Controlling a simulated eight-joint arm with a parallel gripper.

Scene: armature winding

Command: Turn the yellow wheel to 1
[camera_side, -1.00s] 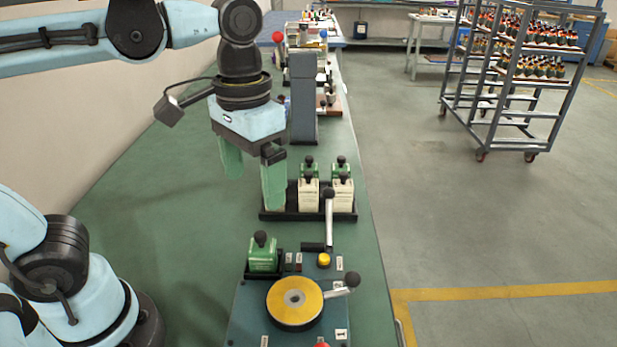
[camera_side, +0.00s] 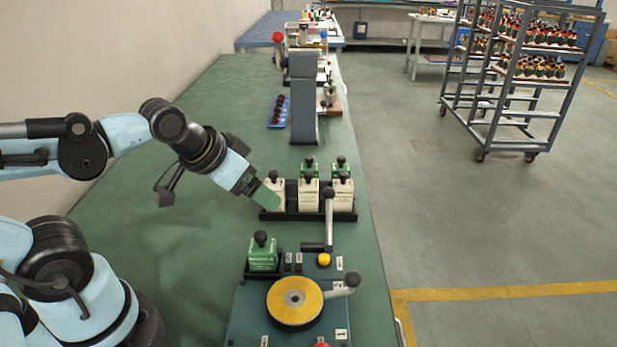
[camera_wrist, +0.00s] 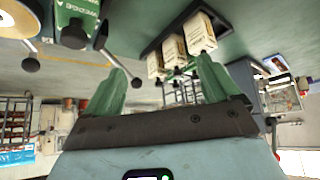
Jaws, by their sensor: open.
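The yellow wheel (camera_side: 283,304) lies flat on the dark control box, with a grey centre. A white label marked 1 (camera_side: 341,334) is at the box's lower right. Part of the wheel shows at the top left of the wrist view (camera_wrist: 10,22). My gripper (camera_side: 267,198) is tilted, behind and left of the wheel, by the leftmost white block; contact there cannot be told. In the wrist view my gripper (camera_wrist: 161,82) has its two green fingers wide apart, with nothing held between them.
A black rack (camera_side: 308,216) holds several white and green blocks. A green block (camera_side: 263,254), an upright lever (camera_side: 329,215) and a yellow button (camera_side: 324,260) are behind the wheel. A grey column (camera_side: 305,98) stands farther back.

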